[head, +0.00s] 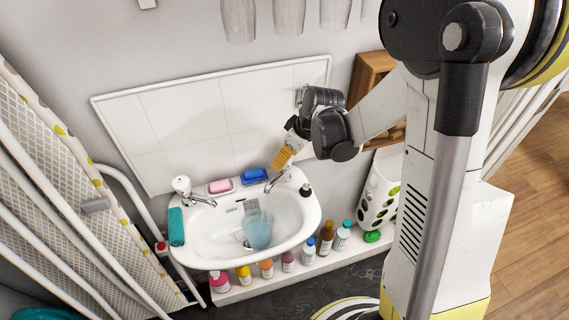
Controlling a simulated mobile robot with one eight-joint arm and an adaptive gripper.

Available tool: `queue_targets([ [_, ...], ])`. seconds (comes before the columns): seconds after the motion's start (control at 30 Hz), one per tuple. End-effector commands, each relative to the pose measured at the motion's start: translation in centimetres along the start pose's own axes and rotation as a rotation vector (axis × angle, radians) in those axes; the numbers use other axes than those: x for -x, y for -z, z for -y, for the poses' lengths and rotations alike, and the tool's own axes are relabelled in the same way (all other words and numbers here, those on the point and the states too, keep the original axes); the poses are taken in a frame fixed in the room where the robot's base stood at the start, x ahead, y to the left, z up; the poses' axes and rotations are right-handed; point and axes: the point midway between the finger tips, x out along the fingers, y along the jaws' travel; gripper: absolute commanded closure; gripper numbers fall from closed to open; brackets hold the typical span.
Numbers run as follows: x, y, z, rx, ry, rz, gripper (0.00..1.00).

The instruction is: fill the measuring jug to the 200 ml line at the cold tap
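The measuring jug (258,232) is a clear, bluish vessel standing in the white sink basin (210,250), below the right tap's spout. Its scale and water level are too small to read, and I cannot make out a stream. The right tap (271,185) is chrome, and its top is hidden behind my gripper. The left tap (183,188) has a white-topped handle. No hot or cold mark can be read on either. My gripper (282,160), with yellow fingers, points down at the right tap's top; I cannot tell whether it grips it.
A pink soap (220,186) and a blue brush (254,176) lie on the sink's back ledge. A teal cloth (176,227) hangs over its left rim. A small dark bottle (305,190) stands at right. Several bottles (326,237) line a low ledge below. An ironing board (70,190) stands left.

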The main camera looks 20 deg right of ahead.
Motion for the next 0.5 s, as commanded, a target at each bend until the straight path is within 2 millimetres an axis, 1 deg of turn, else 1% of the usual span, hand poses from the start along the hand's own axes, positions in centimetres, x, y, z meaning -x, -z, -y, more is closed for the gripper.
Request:
queue_targets([
  [0.03,-0.8,-0.1,0.0,0.0,0.0,0.0,0.47],
  [0.13,-1.6,0.0,0.0,-0.001,0.0,0.0,0.47],
  [0.23,-1.9,0.0,0.0,-0.001,0.0,0.0,0.47],
  [0.47,-1.9,0.0,0.0,-0.001,0.0,0.0,0.47],
  [0.5,-1.9,0.0,0.0,-0.001,0.0,0.0,0.57],
])
